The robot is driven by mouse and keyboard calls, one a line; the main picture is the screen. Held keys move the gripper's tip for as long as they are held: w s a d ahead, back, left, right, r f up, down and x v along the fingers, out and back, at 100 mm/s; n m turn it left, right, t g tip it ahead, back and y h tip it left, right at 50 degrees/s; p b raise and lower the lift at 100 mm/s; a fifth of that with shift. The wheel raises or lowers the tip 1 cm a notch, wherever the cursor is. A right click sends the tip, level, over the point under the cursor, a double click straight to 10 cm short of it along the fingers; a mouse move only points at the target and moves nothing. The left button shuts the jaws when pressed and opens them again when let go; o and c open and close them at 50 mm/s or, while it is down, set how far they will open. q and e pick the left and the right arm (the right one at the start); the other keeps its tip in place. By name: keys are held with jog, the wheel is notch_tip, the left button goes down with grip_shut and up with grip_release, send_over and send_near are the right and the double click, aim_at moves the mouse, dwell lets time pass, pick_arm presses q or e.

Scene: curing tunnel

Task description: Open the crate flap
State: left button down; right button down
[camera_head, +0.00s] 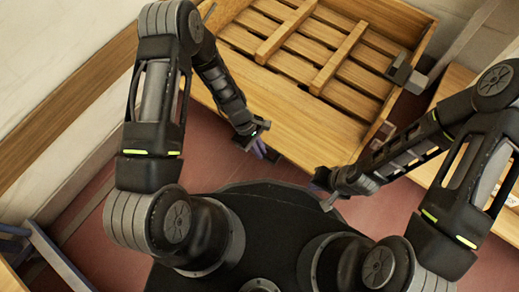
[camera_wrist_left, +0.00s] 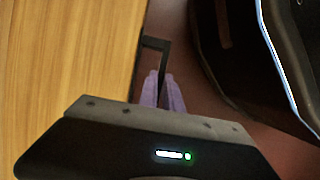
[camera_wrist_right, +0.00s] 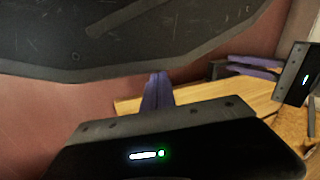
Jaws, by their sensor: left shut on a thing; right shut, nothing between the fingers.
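The wooden crate (camera_head: 330,48) with a slatted inside stands at the top of the head view. Its flap (camera_head: 285,108), a smooth wooden panel, extends from the slats toward me; its exact tilt is hard to tell. The flap (camera_wrist_left: 70,60) also fills the left of the left wrist view. My left gripper (camera_head: 262,150) is at the flap's near edge, its purple fingers (camera_wrist_left: 163,90) shut on a black handle (camera_wrist_left: 155,44). My right gripper (camera_head: 318,187) is shut and empty, apart from the flap. Its closed fingers (camera_wrist_right: 157,90) show in the right wrist view.
A grey bracket-like part (camera_head: 405,73) is at the crate's right side. A wooden surface (camera_head: 455,85) lies at the right. Blue bars (camera_head: 55,257) stand at lower left. Reddish floor (camera_head: 110,250) shows around my dark base, close to the flap.

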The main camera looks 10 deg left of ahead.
pick_arm(q)
notch_tip(320, 180, up, 7)
jog(key=w+g+p, duration=0.1)
jog(key=w+p, duration=0.1)
jog(key=p, duration=0.3)
jog(key=shift+w+d, duration=0.15)
jog(key=shift+d, duration=0.25)
